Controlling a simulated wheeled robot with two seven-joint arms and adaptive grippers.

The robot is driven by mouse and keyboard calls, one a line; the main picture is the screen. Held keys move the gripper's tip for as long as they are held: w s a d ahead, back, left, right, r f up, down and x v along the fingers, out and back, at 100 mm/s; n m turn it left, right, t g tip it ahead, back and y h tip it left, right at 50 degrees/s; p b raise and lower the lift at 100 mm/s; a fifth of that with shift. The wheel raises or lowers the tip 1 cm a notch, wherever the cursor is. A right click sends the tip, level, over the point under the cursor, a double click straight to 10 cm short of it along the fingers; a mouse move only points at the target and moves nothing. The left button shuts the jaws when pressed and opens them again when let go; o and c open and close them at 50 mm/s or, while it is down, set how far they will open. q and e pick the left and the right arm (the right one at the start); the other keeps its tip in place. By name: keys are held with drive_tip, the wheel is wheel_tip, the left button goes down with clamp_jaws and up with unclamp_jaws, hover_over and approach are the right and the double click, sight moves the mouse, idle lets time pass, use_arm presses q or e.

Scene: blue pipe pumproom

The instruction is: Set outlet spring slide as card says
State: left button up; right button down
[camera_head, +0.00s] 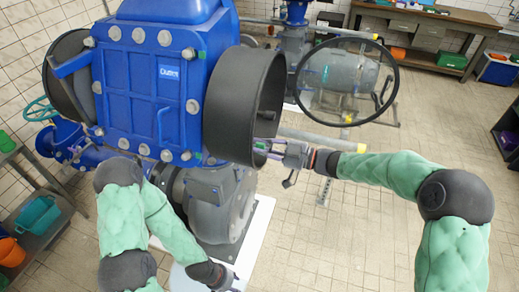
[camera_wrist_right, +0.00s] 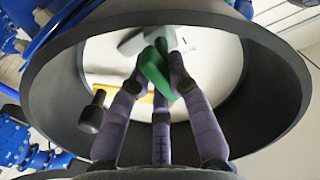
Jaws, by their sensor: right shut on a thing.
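A large blue pump casing (camera_head: 150,75) stands at the left centre, with a white label (camera_head: 169,73) whose small text I cannot read surely. A wide black ring (camera_head: 232,105) projects from its right side. My right gripper (camera_head: 262,146) reaches into the ring's open end from the right. In the right wrist view its purple fingers (camera_wrist_right: 160,82) are shut on a green piece (camera_wrist_right: 155,69), in front of a grey part (camera_wrist_right: 146,40). The slide's scale and a readable card cannot be made out. My left gripper (camera_head: 226,281) is low at the bottom edge, its fingers unclear.
Tiled floor (camera_head: 340,230) is clear at the right front.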

drive_tip(key=shift+w+d, duration=0.25)
drive_tip(key=shift+w, duration=0.45)
drive_tip(key=c, duration=1.1)
unclamp_jaws()
drive_tip(key=shift+s, duration=0.1)
drive_tip(key=shift+c, duration=0.2)
drive_tip(key=v, duration=1.2)
